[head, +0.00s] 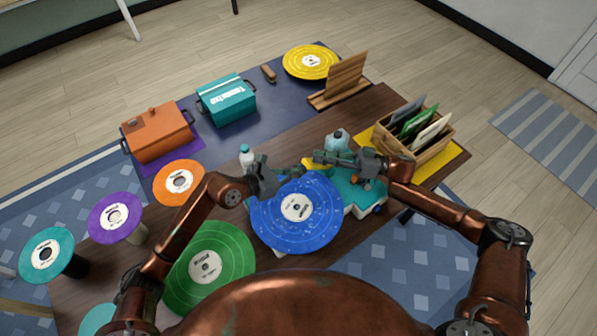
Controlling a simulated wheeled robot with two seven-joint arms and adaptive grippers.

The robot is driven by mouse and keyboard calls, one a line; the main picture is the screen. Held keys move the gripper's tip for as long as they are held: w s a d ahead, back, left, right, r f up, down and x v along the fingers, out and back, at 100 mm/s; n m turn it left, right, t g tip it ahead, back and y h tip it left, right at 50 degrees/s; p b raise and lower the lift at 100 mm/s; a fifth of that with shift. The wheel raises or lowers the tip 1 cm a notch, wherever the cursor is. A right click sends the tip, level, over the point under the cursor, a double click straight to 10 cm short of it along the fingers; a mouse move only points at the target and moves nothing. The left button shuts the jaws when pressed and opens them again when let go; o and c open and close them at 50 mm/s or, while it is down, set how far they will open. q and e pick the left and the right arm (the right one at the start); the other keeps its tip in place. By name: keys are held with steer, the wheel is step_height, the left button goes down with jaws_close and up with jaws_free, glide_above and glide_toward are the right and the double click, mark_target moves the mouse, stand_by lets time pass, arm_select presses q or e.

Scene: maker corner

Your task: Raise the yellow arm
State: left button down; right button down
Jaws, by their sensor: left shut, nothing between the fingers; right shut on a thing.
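A teal record player (356,193) stands near the front of the wooden table with a blue record (272,215) on it. The yellow arm (313,165) shows as a small yellow piece at the back of the player. My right gripper (321,158) reaches in from the right and is shut on the yellow arm, covering part of it. My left gripper (285,178) is shut and empty just above the back left edge of the blue record. I cannot tell whether it touches the record. The full length of the yellow arm is hidden.
Two bottles (246,155) (337,139) stand behind the grippers. A wooden crate of sleeves (448,143) is at right. Orange (190,136) and teal (250,102) boxes, a wooden stand (360,88) and a yellow record (330,62) are farther back.

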steer(key=c, duration=1.9)
jaws_free()
steer(key=shift+s+a+f, duration=0.3)
steer(key=shift+f, duration=0.1)
